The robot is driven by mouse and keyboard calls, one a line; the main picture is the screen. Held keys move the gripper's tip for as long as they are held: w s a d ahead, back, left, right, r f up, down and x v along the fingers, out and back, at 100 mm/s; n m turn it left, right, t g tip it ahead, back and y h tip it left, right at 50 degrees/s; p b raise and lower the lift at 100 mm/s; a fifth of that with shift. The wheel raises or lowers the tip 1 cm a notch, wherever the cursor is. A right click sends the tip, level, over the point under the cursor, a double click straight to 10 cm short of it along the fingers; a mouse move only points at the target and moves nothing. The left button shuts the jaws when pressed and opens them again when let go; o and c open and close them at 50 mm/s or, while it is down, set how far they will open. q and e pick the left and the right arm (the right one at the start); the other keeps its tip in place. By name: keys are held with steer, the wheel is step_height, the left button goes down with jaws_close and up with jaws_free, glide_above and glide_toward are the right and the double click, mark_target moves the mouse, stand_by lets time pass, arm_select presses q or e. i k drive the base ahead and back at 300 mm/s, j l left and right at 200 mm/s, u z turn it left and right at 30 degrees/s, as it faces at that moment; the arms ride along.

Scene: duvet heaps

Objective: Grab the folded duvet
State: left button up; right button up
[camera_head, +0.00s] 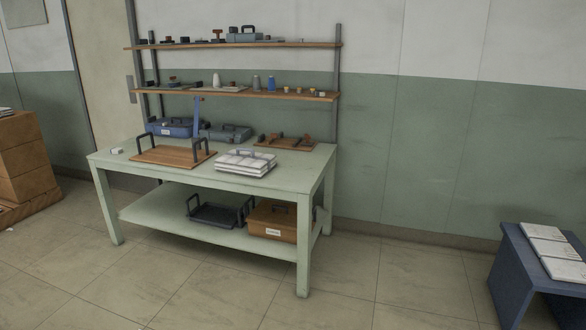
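A white, layered stack (243,165) with a dark handle or strap over it lies near the front edge of the pale green workbench (272,181). It looks like a small folded bundle, but I cannot tell whether it is the duvet. White flat, layered items (546,233) also lie on the low blue table (512,268) at the right edge; their material is unclear. No large duvet shows clearly. Neither of my grippers is in view.
A wooden tray (172,156) and a blue case (170,128) share the bench. The lower shelf holds a black tray (213,216) and a brown box (270,222). Brown boxes (22,160) stand at the left. The tiled floor in front is clear.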

mark_target(242, 160)
steer(key=i+j+u, duration=0.15)
steer(key=i+u, duration=0.3)
steer(key=i, duration=0.4)
steer(key=i+l+u, duration=0.15)
steer(key=i+u, duration=0.3)
steer(key=i, duration=0.9)
steer(key=i+j+z, duration=0.1)
steer(key=i, duration=0.45)
steer(key=i+j, duration=0.15)
steer(key=i, duration=0.4)
steer(key=i+j+z, duration=0.1)
steer(key=i+z, duration=0.2)
steer(key=i, duration=0.2)
steer(key=i+j+z, duration=0.35)
steer(key=i, duration=0.15)
steer(key=l, duration=0.1)
